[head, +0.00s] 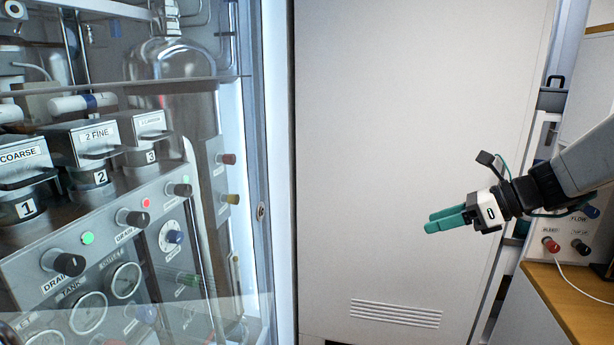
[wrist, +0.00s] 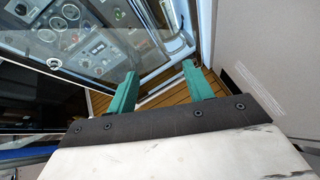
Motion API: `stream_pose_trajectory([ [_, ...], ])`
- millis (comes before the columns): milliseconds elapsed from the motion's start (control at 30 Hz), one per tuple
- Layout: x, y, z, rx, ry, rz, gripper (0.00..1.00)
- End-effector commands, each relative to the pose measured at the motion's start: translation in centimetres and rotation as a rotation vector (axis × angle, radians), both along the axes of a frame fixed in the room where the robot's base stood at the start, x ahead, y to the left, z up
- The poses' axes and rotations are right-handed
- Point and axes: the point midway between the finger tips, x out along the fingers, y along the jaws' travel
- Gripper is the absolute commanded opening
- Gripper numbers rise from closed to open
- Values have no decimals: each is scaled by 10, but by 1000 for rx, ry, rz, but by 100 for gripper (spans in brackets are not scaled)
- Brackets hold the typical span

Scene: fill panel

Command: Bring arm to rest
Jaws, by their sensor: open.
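My gripper (head: 432,221) is at the right in the head view, with green fingers pointing left in front of the pale cabinet door (head: 390,120). It is empty and touches nothing that I can see. In the wrist view my gripper (wrist: 157,88) shows its two green fingers apart, with wood-slat floor (wrist: 165,100) between and beyond them. My arm reaches in from the right edge of the head view.
A glass-fronted panel (head: 130,230) with filter housings, knobs and gauges fills the left; it also shows in the wrist view (wrist: 75,35). At the right stand a wooden-topped counter (head: 570,305) and a box labelled FLOW (head: 575,235). Space between panel and gripper is clear.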

Motion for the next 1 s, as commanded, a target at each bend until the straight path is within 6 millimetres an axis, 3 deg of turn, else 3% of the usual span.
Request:
stream_pose_trajectory([
  [33,-27,19,5,-108,-76,133,51],
  [100,-63,36,5,-256,-181,328,51],
  [200,-114,49,2,-452,-328,616,51],
  [333,-174,51,-5,-684,-510,1001,51],
  [500,-234,33,-15,-928,-699,1490,51],
  [700,-267,10,-21,-1077,-797,1861,51],
  [1000,-273,2,-22,-1106,-813,1956,51],
])
